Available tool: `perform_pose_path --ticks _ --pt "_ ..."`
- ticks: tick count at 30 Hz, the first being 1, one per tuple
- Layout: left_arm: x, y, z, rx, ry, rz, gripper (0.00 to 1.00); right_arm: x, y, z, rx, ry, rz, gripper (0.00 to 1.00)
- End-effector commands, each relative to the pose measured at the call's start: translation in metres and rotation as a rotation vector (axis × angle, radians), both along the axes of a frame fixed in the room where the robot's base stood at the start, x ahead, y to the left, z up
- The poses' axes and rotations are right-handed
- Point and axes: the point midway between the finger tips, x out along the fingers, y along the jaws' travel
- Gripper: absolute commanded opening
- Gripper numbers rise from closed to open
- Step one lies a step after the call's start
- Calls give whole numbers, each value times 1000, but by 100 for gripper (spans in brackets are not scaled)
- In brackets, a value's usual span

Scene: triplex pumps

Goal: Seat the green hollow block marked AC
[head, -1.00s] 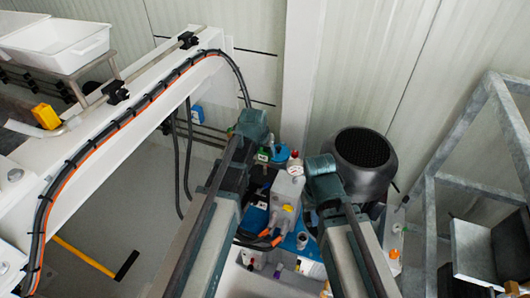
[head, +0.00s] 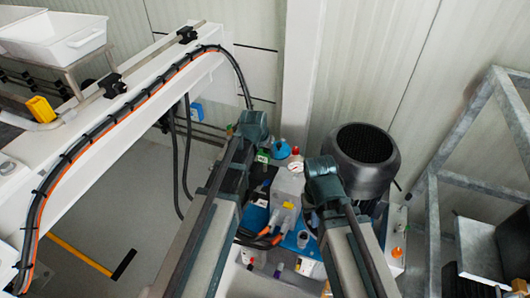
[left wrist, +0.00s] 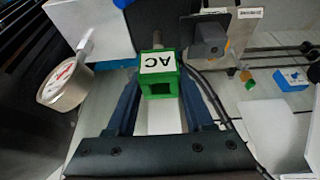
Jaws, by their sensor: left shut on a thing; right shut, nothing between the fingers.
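The green hollow block marked AC (left wrist: 160,75) is between the two fingers of my left gripper (left wrist: 162,100) in the left wrist view. Its white label reads AC and its square opening faces the camera. The gripper is shut on it. A grey pin (left wrist: 157,40) shows just beyond the block; I cannot tell whether they touch. In the head view a small green patch (head: 263,156) shows beside my left wrist, and the left fingers are mostly hidden. My right gripper (head: 322,190) is shut and empty beside the grey pump housing (head: 288,185), its fingertips largely hidden by the arm.
A black motor (head: 365,155) stands close to my right wrist. A white beam with cables (head: 130,95) runs along the left, and a metal frame (head: 430,220) stands at the right. A dark plate with a grey knob (left wrist: 208,40) is right of the block. Grey floor (head: 140,210) lies open at left.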

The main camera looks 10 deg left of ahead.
Motion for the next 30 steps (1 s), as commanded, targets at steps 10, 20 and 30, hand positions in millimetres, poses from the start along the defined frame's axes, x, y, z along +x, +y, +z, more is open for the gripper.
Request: perform_pose_path --ticks 10,20,30 --pt "0 0 -15 0 0 0 0 0 0 -15 0 0 0 0" --pt "0 0 -28 0 0 0 0 0 0 -28 0 0 0 0" --pt "0 0 -41 0 0 0 0 0 0 -41 0 0 0 0"
